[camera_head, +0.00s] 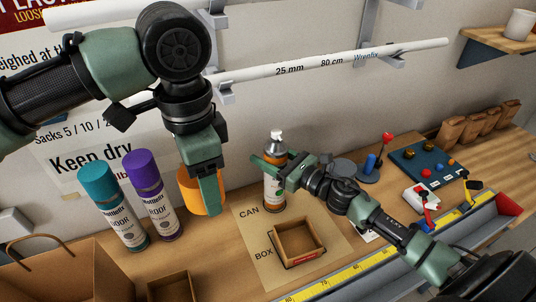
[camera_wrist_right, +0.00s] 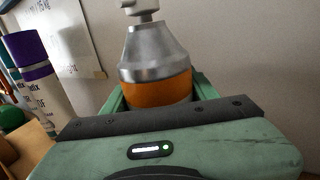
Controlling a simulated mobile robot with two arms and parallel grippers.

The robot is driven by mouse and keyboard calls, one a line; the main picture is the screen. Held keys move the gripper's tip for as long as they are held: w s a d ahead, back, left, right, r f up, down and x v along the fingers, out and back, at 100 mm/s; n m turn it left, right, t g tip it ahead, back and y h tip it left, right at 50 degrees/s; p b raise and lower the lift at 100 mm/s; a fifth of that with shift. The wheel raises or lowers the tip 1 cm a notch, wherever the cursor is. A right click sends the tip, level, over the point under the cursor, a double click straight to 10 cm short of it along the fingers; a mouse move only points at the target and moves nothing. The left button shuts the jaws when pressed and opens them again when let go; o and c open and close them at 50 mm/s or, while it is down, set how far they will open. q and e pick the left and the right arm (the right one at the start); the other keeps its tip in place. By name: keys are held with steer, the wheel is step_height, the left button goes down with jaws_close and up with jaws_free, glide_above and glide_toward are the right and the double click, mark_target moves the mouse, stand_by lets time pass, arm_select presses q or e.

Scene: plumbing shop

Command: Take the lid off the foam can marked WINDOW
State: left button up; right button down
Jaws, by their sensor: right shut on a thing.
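The foam can (camera_head: 271,192) with an orange band stands upright on the mat beside the word CAN. Its silver dome and white valve are bare; its label is too small to read. My right gripper (camera_head: 282,172) is shut around its upper body. In the right wrist view the can (camera_wrist_right: 158,60) rises between the fingers. My left gripper (camera_head: 206,185) is left of the can, apart from it. An orange lid-like cylinder (camera_head: 188,190) is at its fingers and seems gripped; one finger crosses in front, the other is hidden.
An open small box (camera_head: 322,240) sits on the mat (camera_head: 250,238) by the word BOX. A paper bag (camera_head: 55,280) is front left. A yellow ruler (camera_head: 325,287) runs along the front.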

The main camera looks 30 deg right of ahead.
steer(key=shift+w+f, duration=0.1)
steer(key=c, duration=0.6)
jaws_free()
steer(key=shift+o, duration=0.8)
